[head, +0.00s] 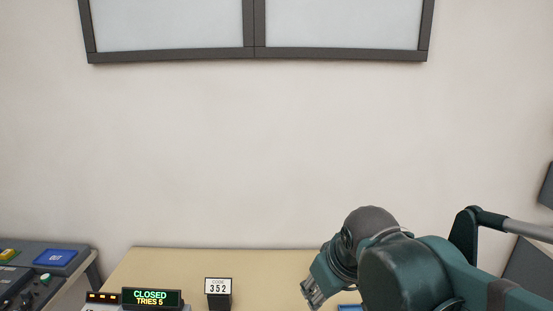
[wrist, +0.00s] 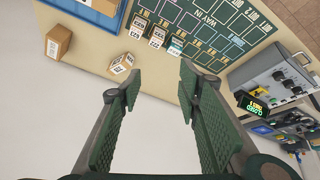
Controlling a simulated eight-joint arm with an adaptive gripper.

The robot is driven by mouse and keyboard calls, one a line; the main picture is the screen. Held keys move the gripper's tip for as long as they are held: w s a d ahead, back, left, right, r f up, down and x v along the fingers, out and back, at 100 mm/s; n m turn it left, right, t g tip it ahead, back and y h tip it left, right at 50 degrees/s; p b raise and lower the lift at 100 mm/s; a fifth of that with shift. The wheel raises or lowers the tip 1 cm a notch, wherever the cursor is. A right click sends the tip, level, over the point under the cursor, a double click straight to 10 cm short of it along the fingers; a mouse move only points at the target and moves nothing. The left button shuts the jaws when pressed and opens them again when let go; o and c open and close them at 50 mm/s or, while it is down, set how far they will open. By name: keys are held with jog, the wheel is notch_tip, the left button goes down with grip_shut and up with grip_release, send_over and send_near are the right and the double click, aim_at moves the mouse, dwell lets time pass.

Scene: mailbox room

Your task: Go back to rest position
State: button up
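My gripper (wrist: 160,85) shows in the wrist view with its two green padded fingers spread apart. Nothing is between the fingers. In the head view my arm reaches in from the right over the tan table (head: 200,262), and its end (head: 314,290) points down near the table; the fingertips are cut off there. In the wrist view the table's edge lies beyond the fingertips, with pale floor below it.
A grey device (wrist: 275,75) stands right. The head view shows a "CLOSED TRIES 5" display (head: 152,298) and "352" sign (head: 218,287).

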jog(key=s+d+f+m+t, duration=0.1)
jog(key=s+d+f+m, duration=0.1)
jog(key=s+d, duration=0.2)
jog(key=s+d+f+m+t+h, duration=0.1)
jog(key=s+d+f+m, duration=0.1)
jog(key=d, duration=0.5)
jog(key=shift+s+f+m, duration=0.35)
jog(key=shift+s+m, duration=0.45)
jog(key=shift+s, duration=0.1)
jog(key=shift+c, duration=0.2)
dwell(0.6)
